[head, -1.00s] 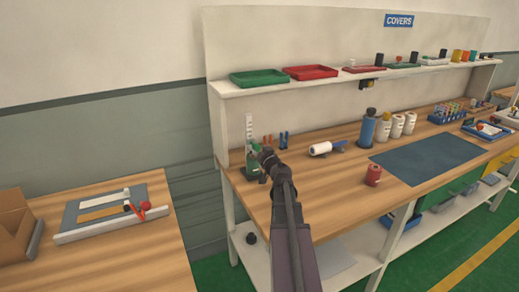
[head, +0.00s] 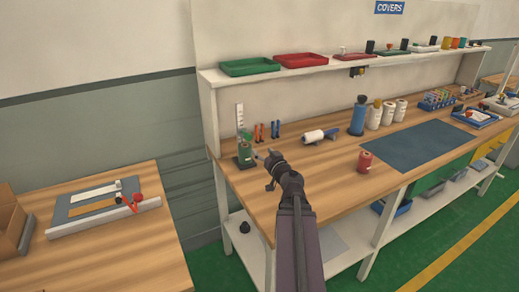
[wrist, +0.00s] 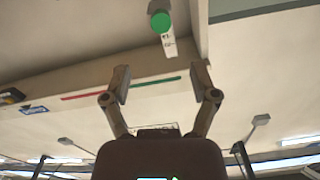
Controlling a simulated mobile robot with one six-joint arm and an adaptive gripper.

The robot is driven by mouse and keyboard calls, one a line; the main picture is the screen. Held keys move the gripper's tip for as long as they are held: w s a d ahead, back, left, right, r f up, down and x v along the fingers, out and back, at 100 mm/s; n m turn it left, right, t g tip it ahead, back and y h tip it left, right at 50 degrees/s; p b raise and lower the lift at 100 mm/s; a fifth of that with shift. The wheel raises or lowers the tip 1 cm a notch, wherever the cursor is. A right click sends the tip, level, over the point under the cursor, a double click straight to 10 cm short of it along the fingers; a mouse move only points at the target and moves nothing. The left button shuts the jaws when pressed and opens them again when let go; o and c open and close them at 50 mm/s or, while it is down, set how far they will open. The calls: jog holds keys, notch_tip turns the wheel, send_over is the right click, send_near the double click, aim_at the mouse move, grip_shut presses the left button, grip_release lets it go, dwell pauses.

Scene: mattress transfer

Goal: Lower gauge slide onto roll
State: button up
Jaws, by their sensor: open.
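The gauge stands at the left end of the workbench, with a white upright scale (head: 239,116) over a dark green lower part (head: 245,155). The slide and the roll in it are too small to tell apart in the head view. My gripper (head: 272,161) is just right of the gauge, apart from it in the picture. In the wrist view its two fingers (wrist: 163,84) are spread with nothing between them. A round green end (wrist: 160,21) and a white marked strip (wrist: 169,46) show beyond the fingertips; I cannot tell which gauge part the green end is.
Orange and blue upright pieces (head: 268,131) stand behind my gripper. A white roll on a blue holder (head: 315,136), a red spool (head: 365,161) and a blue bottle (head: 358,116) stand farther right. A shelf (head: 300,75) with trays overhangs the bench back. The dark mat (head: 415,146) is clear.

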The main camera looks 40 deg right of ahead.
jog(key=shift+s, duration=0.2)
jog(key=c, duration=0.6)
jog(key=shift+w+a+r+p, duration=0.1)
jog(key=shift+r+p, duration=0.1)
jog(key=shift+p, duration=0.1)
jog(key=c, duration=0.3)
jog(key=shift+r+p, duration=0.25)
jog(key=shift+p, duration=0.1)
grip_shut()
notch_tip(320, 180, up, 9)
jog(key=w+a+n+g+p, duration=0.1)
jog(key=n+p, duration=0.3)
jog(key=p, duration=0.8)
jog(key=shift+w+a+f+g+p, duration=0.15)
jog(key=shift+a+g+p, duration=0.2)
jog(key=shift+g, duration=0.55)
